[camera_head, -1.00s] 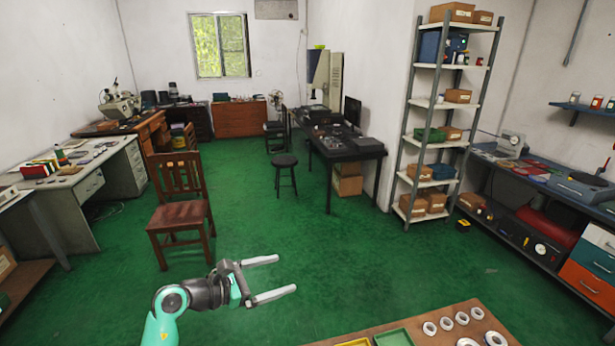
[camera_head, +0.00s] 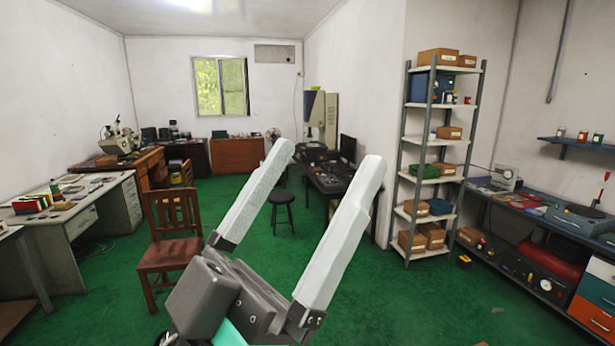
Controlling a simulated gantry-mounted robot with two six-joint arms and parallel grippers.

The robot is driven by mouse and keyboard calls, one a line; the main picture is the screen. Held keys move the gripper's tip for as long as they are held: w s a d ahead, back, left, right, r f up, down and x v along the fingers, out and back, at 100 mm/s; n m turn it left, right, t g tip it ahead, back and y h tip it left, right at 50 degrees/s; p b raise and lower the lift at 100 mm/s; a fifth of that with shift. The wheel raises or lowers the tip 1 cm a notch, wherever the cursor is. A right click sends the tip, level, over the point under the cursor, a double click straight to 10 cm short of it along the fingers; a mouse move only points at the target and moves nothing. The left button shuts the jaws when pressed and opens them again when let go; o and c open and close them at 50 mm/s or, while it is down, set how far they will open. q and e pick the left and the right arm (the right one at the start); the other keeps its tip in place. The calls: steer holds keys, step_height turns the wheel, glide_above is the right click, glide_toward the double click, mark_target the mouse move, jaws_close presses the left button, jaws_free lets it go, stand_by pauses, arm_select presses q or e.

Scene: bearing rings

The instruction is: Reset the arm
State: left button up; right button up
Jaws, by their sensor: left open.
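My left gripper (camera_head: 325,178) is large and close in the lower middle of the head view. Its two pale fingers are spread wide apart and point up and away, with nothing between them. The dark gripper body and a bit of teal arm show at the bottom edge. My right gripper is not in view. The table with the bearing rings is not in view now.
A wooden chair (camera_head: 168,252) stands on the green floor to the left, near a white desk (camera_head: 95,205). A metal shelf (camera_head: 405,190) with boxes stands right of the gripper. A black stool (camera_head: 282,198) and dark table lie behind the fingers. Open floor (camera_head: 420,300) lies at lower right.

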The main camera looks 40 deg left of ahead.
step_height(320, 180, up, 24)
steer(key=p, duration=2.3)
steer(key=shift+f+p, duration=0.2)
steer(key=shift+p, duration=0.1)
